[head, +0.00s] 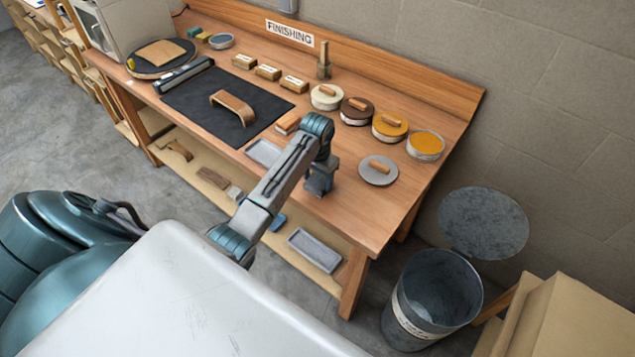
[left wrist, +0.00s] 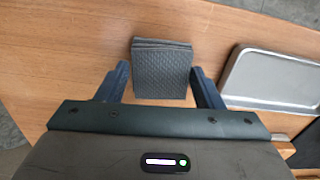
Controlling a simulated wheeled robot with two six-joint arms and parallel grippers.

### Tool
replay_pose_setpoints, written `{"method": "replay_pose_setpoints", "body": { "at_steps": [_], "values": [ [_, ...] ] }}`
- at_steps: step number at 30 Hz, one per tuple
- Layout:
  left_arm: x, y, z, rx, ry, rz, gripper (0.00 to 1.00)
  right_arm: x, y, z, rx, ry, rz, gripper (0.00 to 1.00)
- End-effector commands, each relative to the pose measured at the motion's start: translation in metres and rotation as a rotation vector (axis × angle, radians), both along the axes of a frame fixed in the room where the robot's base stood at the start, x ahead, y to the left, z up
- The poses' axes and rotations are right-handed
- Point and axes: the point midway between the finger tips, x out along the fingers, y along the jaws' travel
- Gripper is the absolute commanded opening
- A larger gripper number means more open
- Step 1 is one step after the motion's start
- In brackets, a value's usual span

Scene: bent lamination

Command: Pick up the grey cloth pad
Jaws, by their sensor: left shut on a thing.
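The grey cloth pad (left wrist: 163,75) is a small, dark grey, textured, folded square in the left wrist view. It sits between the two fingers of my left gripper (left wrist: 160,85), which is shut on it, one finger at each side. Wooden table top shows behind and around the pad; I cannot tell whether the pad touches it. In the head view my left gripper (head: 318,190) points down over the front right part of the bench, and the pad is hidden there. My right gripper is not in view.
A shallow metal tray (left wrist: 270,80) lies right of the pad in the wrist view. On the wooden bench (head: 350,215) are a black mat (head: 200,115) with a bent wooden piece (head: 232,106), several round discs at the back, and a grey disc (head: 378,172) right of my gripper. A bin (head: 435,310) stands off the right end.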

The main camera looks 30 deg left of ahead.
Motion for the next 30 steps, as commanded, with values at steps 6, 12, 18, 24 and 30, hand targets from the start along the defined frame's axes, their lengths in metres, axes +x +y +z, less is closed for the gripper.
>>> {"method": "replay_pose_setpoints", "body": {
  "at_steps": [6, 12, 18, 24, 30],
  "values": [
    [0.000, 0.001, 0.013, 0.001, 0.000, 0.000, 0.39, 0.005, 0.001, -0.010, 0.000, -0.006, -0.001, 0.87],
    [0.000, 0.001, 0.058, 0.001, -0.003, 0.000, 0.39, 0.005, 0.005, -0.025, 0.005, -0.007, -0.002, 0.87],
    [-0.001, 0.000, 0.093, 0.000, 0.003, 0.000, 0.39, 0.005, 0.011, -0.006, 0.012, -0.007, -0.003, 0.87],
    [-0.001, 0.000, 0.099, 0.000, 0.002, 0.000, 0.39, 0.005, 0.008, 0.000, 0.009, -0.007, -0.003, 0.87],
    [-0.001, 0.000, 0.098, 0.000, 0.002, 0.000, 0.39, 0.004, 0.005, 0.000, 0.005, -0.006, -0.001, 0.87]
  ]
}}
